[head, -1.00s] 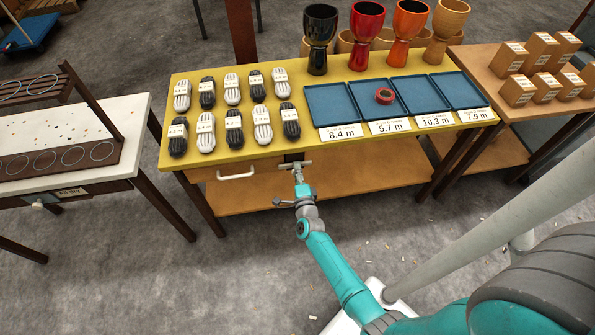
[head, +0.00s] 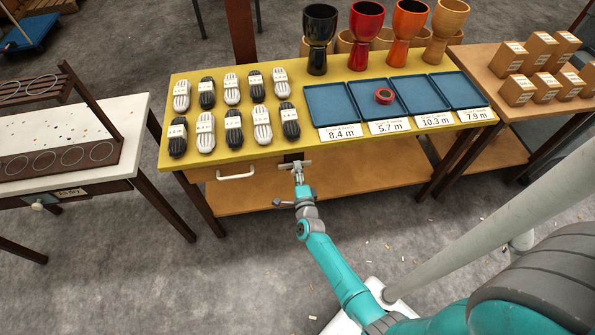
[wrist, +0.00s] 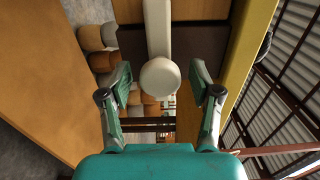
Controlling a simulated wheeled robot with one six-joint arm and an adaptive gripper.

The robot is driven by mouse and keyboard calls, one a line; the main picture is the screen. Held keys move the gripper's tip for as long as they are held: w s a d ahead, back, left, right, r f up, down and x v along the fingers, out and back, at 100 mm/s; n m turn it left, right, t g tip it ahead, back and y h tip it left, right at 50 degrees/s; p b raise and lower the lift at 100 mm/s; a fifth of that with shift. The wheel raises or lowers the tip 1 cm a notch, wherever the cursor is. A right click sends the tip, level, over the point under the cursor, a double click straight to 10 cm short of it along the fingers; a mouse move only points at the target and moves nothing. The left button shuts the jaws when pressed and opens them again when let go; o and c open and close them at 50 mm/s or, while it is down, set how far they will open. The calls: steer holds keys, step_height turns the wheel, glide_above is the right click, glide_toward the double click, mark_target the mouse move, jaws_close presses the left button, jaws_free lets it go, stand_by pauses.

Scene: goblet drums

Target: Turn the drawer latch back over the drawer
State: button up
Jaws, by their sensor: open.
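The drawer (head: 210,173) is under the left part of the yellow table and looks shut, with a white bar handle (head: 236,176). The drawer latch (head: 306,162) is a pale bar at the drawer's right end, lying about level before a dark panel. In the wrist view the latch is a cream bar (wrist: 157,28) with a round knob (wrist: 160,78) facing the camera. My gripper (wrist: 162,92) is open, with one finger on each side of the knob and visible gaps between. My gripper (head: 298,173) is small in the head view, and it partly hides the latch.
The yellow table (head: 300,139) holds rope bundles, blue trays (head: 333,104) and goblet drums. A lower wooden shelf (head: 350,185) runs beneath the latch, and it shows at left in the wrist view (wrist: 55,70). A white-topped table stands at left. The floor in front is mostly clear.

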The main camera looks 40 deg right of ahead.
steer(key=v, duration=1.1)
steer(key=shift+s+a, duration=0.2)
steer(key=shift+s, duration=0.05)
